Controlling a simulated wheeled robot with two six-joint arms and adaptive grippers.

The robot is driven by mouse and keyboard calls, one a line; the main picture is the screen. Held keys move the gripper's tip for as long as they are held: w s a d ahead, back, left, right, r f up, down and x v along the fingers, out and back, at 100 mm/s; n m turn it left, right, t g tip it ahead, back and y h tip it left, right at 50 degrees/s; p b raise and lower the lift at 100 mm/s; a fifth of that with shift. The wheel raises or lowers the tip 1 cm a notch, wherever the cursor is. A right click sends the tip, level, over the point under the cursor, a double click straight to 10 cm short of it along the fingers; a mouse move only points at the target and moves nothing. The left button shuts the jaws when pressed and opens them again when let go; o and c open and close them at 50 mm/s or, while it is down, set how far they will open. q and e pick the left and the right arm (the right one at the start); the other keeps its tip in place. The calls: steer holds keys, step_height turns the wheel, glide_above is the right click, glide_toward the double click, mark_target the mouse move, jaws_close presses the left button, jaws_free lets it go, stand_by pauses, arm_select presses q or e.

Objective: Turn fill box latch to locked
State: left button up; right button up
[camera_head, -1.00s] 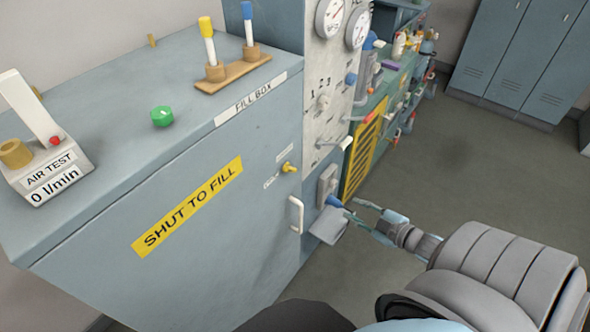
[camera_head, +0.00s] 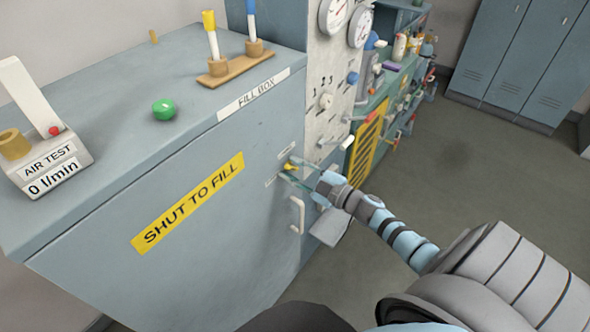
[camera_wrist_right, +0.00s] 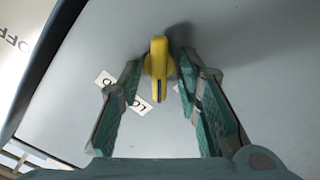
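The fill box (camera_head: 120,230) is a large grey-blue cabinet with a yellow "SHUT TO FILL" label on its front. Its small yellow latch (camera_head: 289,166) sits near the front's upper right edge, between small white labels. My right gripper (camera_head: 290,172) is at the latch, its fingers pointing at the box front. In the right wrist view the yellow latch (camera_wrist_right: 158,62) stands between and just beyond the two open green fingers (camera_wrist_right: 158,85), with a gap on each side. The label beside it is partly hidden, with "LO" readable. My left gripper is not in view.
A white door handle (camera_head: 297,215) is just below the latch. A gauge panel (camera_head: 330,90) with knobs and levers stands to the right. An air test meter (camera_head: 45,160) and a green knob (camera_head: 164,109) are on the box top. The floor at right is clear.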

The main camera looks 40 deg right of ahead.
steer(key=shift+d, duration=0.1)
jaws_close()
steer(key=shift+m, duration=0.4)
steer(key=m+p, duration=0.2)
steer(key=m, duration=0.1)
steer(key=shift+r, duration=0.1)
steer(key=shift+d+m+p, duration=0.1)
steer(key=shift+m+p, duration=0.8)
steer(key=shift+m, duration=1.4)
